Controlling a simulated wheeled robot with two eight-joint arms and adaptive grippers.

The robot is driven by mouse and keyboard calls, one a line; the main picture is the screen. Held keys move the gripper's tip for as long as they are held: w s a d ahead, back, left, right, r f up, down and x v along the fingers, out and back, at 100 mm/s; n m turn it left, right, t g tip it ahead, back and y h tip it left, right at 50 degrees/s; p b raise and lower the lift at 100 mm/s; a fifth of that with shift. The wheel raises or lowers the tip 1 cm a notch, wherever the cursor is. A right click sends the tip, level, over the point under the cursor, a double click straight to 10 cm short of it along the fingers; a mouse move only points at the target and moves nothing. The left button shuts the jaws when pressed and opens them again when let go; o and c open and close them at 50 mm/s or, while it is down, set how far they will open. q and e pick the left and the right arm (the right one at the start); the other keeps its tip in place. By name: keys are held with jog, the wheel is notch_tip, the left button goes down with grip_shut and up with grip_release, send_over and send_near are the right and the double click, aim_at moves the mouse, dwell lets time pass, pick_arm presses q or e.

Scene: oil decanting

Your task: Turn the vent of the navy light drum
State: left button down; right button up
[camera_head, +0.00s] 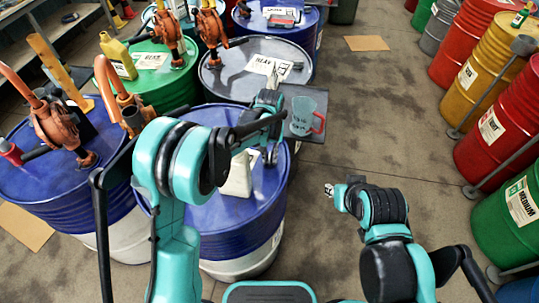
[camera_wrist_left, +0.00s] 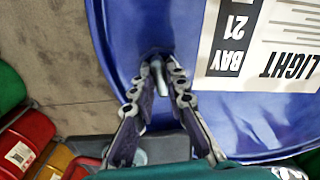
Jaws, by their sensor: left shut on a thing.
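The navy light drum (camera_head: 215,222) stands close in front of me, and its blue lid with the LIGHT label (camera_wrist_left: 265,50) fills most of the left wrist view. The vent (camera_wrist_left: 156,67) is a small grey fitting near the lid's edge, beside the label. My left gripper (camera_wrist_left: 156,84) has its fingertips on both sides of the vent and is shut on it. In the head view my left gripper (camera_head: 271,153) is over the right side of the lid, where the vent is hidden. My right gripper (camera_head: 329,190) is over the floor to the right, away from the drum.
A jug with a red handle (camera_head: 303,116) stands just beyond the drum on a dark surface. Other drums with orange pumps (camera_head: 122,95) stand left and behind. A row of red, yellow and green drums (camera_head: 495,130) lines the right. Floor between is clear.

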aim_at(270, 157)
pick_arm(q)
jog(key=shift+n, duration=0.3)
jog(key=c, duration=1.5)
grip_release()
jog(key=shift+c, duration=0.2)
notch_tip(270, 157, up, 12)
